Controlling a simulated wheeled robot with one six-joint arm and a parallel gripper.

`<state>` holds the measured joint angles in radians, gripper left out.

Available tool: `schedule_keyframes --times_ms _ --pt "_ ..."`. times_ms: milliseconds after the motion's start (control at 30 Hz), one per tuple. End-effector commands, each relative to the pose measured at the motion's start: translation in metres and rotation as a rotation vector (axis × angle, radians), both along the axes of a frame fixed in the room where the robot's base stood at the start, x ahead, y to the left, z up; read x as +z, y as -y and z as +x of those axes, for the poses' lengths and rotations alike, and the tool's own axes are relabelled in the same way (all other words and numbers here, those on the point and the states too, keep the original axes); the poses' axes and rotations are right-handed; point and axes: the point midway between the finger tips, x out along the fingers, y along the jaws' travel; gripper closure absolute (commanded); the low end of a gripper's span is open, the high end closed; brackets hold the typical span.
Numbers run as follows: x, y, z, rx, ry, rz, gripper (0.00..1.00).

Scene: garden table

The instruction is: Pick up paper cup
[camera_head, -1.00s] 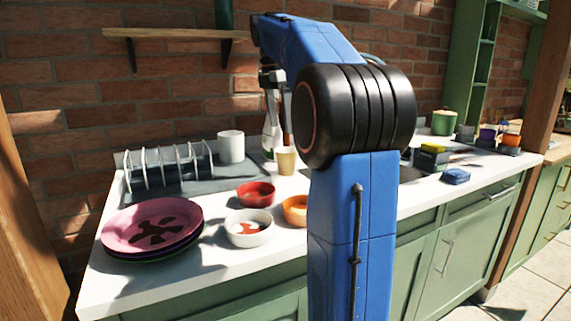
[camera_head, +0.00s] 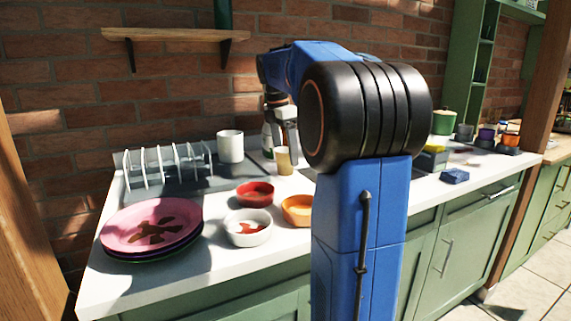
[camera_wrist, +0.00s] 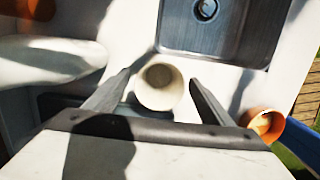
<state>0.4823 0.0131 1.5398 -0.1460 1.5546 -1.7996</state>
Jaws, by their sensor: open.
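The paper cup (camera_head: 284,166) is tan and stands upright on the white counter, behind the bowls in the head view. The wrist view looks down into its open mouth, and the cup (camera_wrist: 160,88) is between my two fingers. My gripper (camera_wrist: 161,78) is open, with one finger on each side of the cup and a visible gap. In the head view my gripper (camera_head: 285,142) is just above and around the cup's top. The cup's base is partly hidden in the wrist view.
A steel sink (camera_wrist: 205,35) is ahead and an orange bowl (camera_wrist: 264,122) to the right. A white mug (camera_head: 230,147), red bowl (camera_head: 255,193), white bowl (camera_head: 247,229) and stacked plates (camera_head: 150,228) share the counter.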

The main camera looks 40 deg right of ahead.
Motion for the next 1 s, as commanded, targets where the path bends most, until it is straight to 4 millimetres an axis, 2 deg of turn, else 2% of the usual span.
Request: schedule_keyframes --times_ms 167,333,367,767,867,1000 --pt "0.0 0.0 0.0 0.0 0.0 0.0 0.24" --pt "0.0 0.0 0.0 0.0 0.0 0.0 0.62" --pt "0.0 0.0 0.0 0.0 0.0 0.0 0.67" --pt "0.003 0.0 0.0 0.0 0.001 0.0 0.67" --pt "0.013 0.0 0.001 0.0 0.002 -0.001 0.67" --pt "0.037 0.001 0.001 -0.001 0.003 -0.002 0.67"
